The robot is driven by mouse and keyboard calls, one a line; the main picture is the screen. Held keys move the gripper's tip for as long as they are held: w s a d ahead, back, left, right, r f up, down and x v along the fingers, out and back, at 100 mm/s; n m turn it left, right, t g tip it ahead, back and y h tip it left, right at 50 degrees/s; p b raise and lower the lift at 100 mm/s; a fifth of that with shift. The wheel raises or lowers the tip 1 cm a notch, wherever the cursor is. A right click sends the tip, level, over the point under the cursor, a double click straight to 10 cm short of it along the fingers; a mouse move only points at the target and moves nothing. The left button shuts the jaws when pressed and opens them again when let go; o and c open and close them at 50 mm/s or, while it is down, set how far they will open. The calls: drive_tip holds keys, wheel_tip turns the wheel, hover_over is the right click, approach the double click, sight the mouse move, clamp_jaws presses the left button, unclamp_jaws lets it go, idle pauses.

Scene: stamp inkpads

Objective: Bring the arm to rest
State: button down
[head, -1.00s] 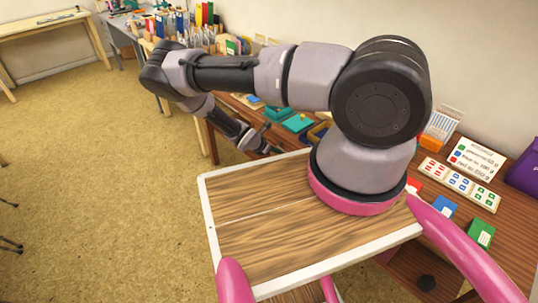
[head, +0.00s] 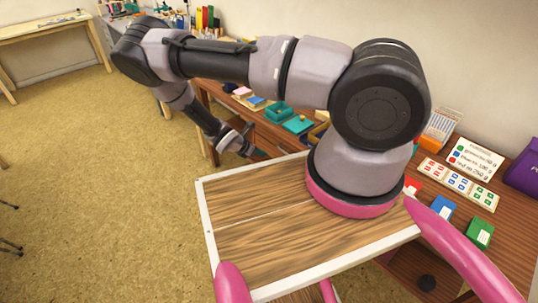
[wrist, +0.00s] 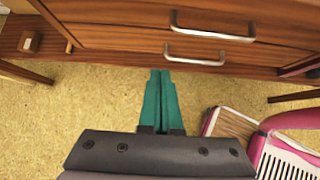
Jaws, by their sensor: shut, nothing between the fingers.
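My gripper (wrist: 163,100) shows in the wrist view as two teal fingers side by side, shut, with nothing between them. They point toward the wooden drawer fronts (wrist: 200,38) with metal handles, above the tan floor. In the head view my gripper (head: 257,154) is small at the end of my arm, off the near edge of the desk and beyond the wooden tray top of my base. The arm is bent, with its elbow up at the left.
The desk (head: 515,235) runs along the wall at the right. It holds teal inkpads (head: 298,124), red, blue (head: 443,206) and green pads, a stamp card (head: 458,184) and a purple case (head: 525,172). Open floor (head: 90,170) lies at the left. Another table (head: 45,28) stands far left.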

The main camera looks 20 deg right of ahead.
drive_tip(key=w+a+r+m+g+y, duration=0.15)
drive_tip(key=r+m, duration=0.25)
drive_tip(key=r, duration=0.6)
drive_tip(key=w+a+r+m+y, duration=0.1)
drive_tip(key=a+r+m, duration=0.25)
drive_tip(key=r, duration=0.65)
wheel_tip(320, 180, up, 19)
drive_tip(key=s+d+m+y, duration=0.3)
drive_tip(key=m, duration=0.5)
drive_tip(key=s+d+r+m+t+y, duration=0.1)
drive_tip(key=s+r+m, duration=0.25)
drive_tip(key=r, duration=0.45)
drive_tip(key=s+d+r+m+t+y, duration=0.1)
drive_tip(key=s+r+m+y, duration=0.15)
drive_tip(key=s+r, duration=0.4)
drive_tip(key=s+r+m+t+y, duration=0.1)
drive_tip(key=s+r+m+t, duration=0.2)
drive_tip(key=s+r, duration=0.7)
drive_tip(key=shift+s+a+r+m, duration=0.35)
drive_tip(key=shift+s+m, duration=0.5)
drive_tip(key=shift+m, duration=0.2)
